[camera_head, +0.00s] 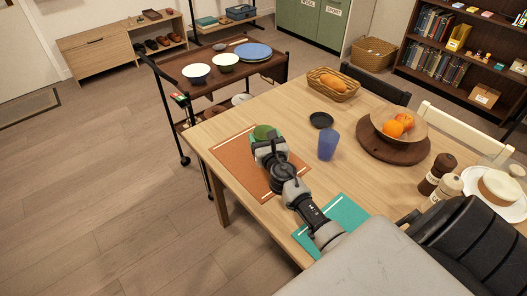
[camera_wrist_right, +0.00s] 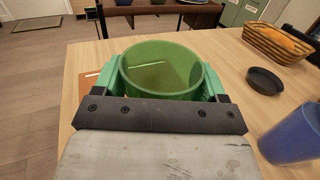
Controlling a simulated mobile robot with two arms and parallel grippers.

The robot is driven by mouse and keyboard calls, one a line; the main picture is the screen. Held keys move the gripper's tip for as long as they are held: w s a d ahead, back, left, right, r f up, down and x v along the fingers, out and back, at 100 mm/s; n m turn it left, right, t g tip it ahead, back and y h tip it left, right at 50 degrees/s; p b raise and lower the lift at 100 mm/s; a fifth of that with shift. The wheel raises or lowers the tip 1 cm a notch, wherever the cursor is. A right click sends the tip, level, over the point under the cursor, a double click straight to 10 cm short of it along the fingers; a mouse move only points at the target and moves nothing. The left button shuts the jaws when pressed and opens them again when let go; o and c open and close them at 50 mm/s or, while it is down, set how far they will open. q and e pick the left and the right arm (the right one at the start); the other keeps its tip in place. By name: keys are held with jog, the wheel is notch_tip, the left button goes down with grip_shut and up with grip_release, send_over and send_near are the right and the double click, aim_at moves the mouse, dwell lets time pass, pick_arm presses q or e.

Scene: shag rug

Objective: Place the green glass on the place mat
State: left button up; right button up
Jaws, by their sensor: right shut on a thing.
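The green glass (camera_head: 264,131) is upright between the fingers of my right gripper (camera_head: 267,139). In the right wrist view the green glass (camera_wrist_right: 160,68) has its open rim up, with a green finger pressed to each side. An orange-brown place mat (camera_head: 238,165) lies at the table's left end, and the glass is over or at its far right part. I cannot tell whether the glass base touches the mat. A teal mat (camera_head: 347,214) lies nearer, partly under my right arm. My left gripper is not in view.
A blue glass (camera_head: 328,144) and a black dish (camera_head: 321,120) stand right of the gripper. Beyond are a bread basket (camera_head: 350,90), a fruit bowl on a round board (camera_head: 372,150) and shakers (camera_head: 437,172). A trolley with bowls (camera_head: 172,73) stands behind the table.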

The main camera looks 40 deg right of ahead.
notch_tip(320, 180, down, 4)
jog(key=b, duration=0.3)
jog(key=shift+a, duration=0.1)
jog(key=shift+w+f, duration=0.1)
jog(key=o, duration=1)
jog(key=shift+f, duration=0.1)
jog(key=shift+o, duration=0.2)
